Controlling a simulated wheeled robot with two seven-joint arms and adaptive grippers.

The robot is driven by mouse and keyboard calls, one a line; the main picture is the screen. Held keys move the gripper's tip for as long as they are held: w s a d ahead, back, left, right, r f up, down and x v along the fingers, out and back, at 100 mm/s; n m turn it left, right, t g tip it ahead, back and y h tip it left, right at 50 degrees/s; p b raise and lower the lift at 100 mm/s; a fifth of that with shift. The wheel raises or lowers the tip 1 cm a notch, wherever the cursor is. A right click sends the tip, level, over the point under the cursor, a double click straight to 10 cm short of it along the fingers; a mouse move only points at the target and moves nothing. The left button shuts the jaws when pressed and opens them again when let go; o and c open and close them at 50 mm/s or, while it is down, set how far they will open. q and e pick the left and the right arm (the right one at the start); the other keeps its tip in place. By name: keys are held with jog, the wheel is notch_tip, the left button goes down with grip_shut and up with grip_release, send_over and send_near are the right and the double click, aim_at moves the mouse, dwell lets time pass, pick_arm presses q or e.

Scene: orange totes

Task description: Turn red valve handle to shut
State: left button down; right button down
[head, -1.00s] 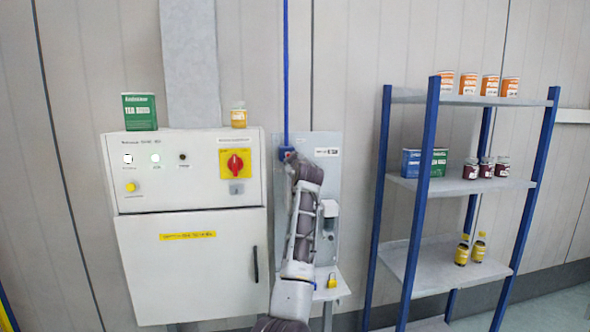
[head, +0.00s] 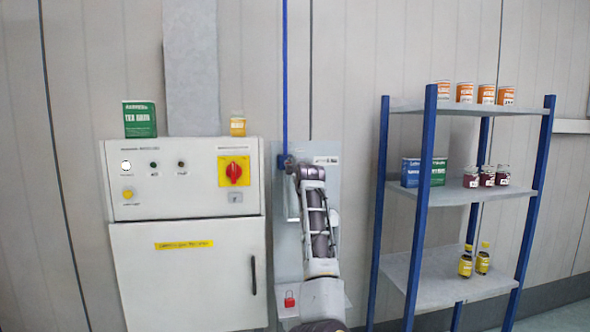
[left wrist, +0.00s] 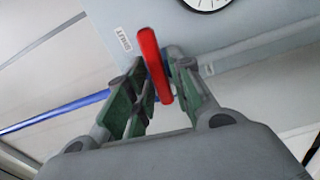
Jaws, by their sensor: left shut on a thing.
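The red valve handle (left wrist: 151,58) shows in the left wrist view between the two green-padded fingers of my left gripper (left wrist: 155,98), which is shut on it. The handle lies roughly crosswise to the blue pipe (left wrist: 60,116). Its free end points beside a white label (left wrist: 123,40) that seems to read SHUT. In the head view my left gripper (head: 288,166) is at the blue valve at the lower end of the vertical blue pipe (head: 285,80); my wrist hides the handle there. My right gripper is not in view.
A white control cabinet (head: 180,275) with a red rotary switch (head: 234,170) stands to the left. A blue-post shelf (head: 427,190) with jars, cans and bottles stands to the right.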

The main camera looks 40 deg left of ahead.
pick_arm(q)
jog(key=shift+n, duration=0.5)
jog(key=c, duration=1.4)
grip_release()
jog(key=shift+c, duration=0.2)
jog(key=v, duration=1.2)
jog(key=shift+m, duration=0.3)
